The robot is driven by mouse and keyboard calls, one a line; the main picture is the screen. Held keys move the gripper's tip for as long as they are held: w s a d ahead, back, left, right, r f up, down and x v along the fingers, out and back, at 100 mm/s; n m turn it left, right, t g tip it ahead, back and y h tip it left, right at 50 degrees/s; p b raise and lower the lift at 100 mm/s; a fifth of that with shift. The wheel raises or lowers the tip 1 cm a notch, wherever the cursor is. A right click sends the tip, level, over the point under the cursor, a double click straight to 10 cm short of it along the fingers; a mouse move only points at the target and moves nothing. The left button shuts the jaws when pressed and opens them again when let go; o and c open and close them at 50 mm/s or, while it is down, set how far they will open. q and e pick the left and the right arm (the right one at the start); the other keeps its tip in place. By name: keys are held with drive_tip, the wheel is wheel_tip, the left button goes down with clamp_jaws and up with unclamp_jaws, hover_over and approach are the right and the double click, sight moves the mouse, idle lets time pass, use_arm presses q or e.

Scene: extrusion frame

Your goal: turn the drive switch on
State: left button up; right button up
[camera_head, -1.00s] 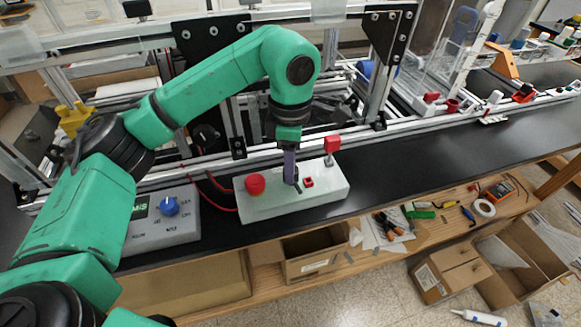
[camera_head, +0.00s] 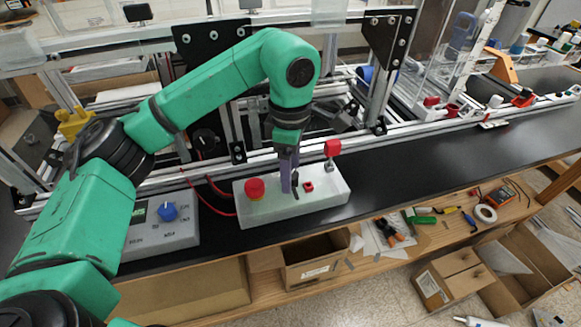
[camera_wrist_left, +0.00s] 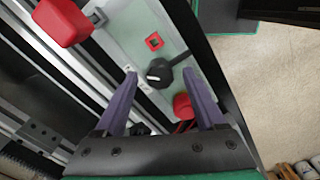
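A pale control box (camera_head: 285,211) lies on the black bench top, carrying a black rotary switch knob (camera_wrist_left: 158,76) with a white pointer mark. In the wrist view, the knob is between a red square button (camera_wrist_left: 154,41) and a red mushroom button (camera_wrist_left: 183,106). My left gripper (camera_head: 289,188) points down over the box. In the wrist view its two purple fingers (camera_wrist_left: 161,76) are apart, with the knob between their tips. I cannot tell whether they touch it. In the head view the fingers partly hide the knob. My right gripper is not in view.
A red-capped post (camera_head: 332,150) stands just behind the box's right end. A grey control unit (camera_head: 155,232) with a blue knob (camera_head: 167,211) is at the left. Aluminium rails run behind. The black bench top (camera_head: 430,165) is clear to the right.

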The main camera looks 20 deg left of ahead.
use_arm(q)
wheel_tip(320, 180, up, 15)
drive_tip(key=p, duration=0.2)
drive_tip(key=shift+f, duration=0.2)
